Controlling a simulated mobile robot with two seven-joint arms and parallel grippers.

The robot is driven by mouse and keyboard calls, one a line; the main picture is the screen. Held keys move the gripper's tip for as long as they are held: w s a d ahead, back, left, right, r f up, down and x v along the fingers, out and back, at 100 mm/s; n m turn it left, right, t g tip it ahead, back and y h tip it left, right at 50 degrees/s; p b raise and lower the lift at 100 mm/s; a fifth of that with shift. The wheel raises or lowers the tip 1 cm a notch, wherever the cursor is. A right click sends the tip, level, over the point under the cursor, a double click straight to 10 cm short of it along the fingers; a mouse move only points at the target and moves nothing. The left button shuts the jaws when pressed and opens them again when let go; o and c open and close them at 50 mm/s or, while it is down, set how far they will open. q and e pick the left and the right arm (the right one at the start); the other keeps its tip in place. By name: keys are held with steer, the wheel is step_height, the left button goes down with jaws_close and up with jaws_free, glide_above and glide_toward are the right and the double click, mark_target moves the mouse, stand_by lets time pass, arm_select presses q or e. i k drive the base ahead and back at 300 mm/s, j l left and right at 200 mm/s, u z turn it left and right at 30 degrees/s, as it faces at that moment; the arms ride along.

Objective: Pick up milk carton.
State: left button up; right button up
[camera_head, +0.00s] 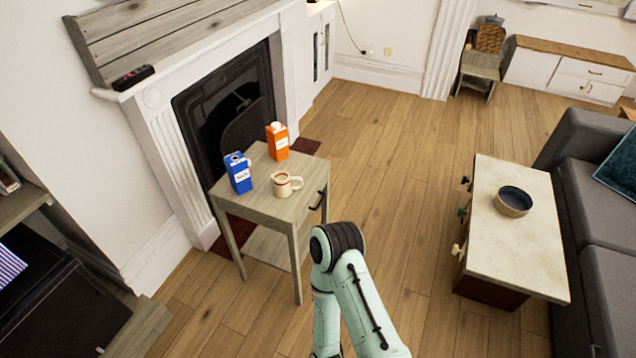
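A blue carton (239,174) with a white label stands upright on a small grey wooden side table (285,210), near its left edge. An orange carton (278,142) with a white cap stands upright behind it to the right. The label print is too small to read for certain, so I cannot tell from the text which one holds milk. A cream mug (285,184) with a dark reddish rim band stands in front of the cartons. One of my mint-green arms rises from the bottom centre, in front of the table. Neither gripper shows.
A white fireplace (165,150) stands behind and left of the side table. A low table (520,240) with a dark bowl (513,201) and a grey sofa (600,200) are at right. Wooden floor (400,150) lies clear between the two tables.

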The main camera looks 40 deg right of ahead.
mark_target(237, 164)
steer(key=i+l+z, duration=0.1)
steer(key=z, duration=1.15)
